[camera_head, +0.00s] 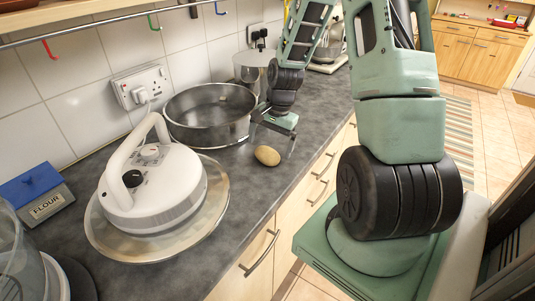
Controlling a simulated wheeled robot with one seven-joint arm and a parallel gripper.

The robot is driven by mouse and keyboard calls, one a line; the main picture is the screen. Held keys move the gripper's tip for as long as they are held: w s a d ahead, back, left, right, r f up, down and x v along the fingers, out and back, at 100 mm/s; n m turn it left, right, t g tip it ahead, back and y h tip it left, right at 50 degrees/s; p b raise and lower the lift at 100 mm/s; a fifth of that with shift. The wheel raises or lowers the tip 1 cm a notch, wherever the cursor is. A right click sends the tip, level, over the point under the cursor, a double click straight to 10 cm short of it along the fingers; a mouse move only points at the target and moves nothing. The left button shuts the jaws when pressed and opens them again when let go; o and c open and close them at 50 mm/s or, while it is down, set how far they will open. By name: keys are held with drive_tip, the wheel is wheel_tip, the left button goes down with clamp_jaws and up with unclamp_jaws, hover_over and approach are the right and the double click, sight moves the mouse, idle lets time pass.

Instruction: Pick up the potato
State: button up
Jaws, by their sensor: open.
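A tan, oval potato (267,156) lies on the dark grey countertop (262,195), near its front edge. My gripper (266,132) is open, low over the counter just behind the potato in the picture. The gripper appears empty and apart from the potato. Its thin dark fingers are small in this view, and their exact height above the counter is hard to tell.
A wide metal pan (211,137) stands immediately left of my gripper, close to the fingers. Counter right of the tray is clear.

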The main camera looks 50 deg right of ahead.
sight(267, 155)
drive_tip(key=shift+w+a+f, duration=0.1)
drive_tip(key=shift+a+f, duration=0.05)
drive_tip(key=shift+f, duration=0.55)
drive_tip(key=shift+a+f, duration=0.15)
drive_tip(key=shift+f, duration=0.55)
drive_tip(key=shift+c, duration=0.3)
drive_tip(key=c, duration=1.1)
drive_tip(key=shift+o, duration=0.2)
drive_tip(key=shift+r, duration=0.1)
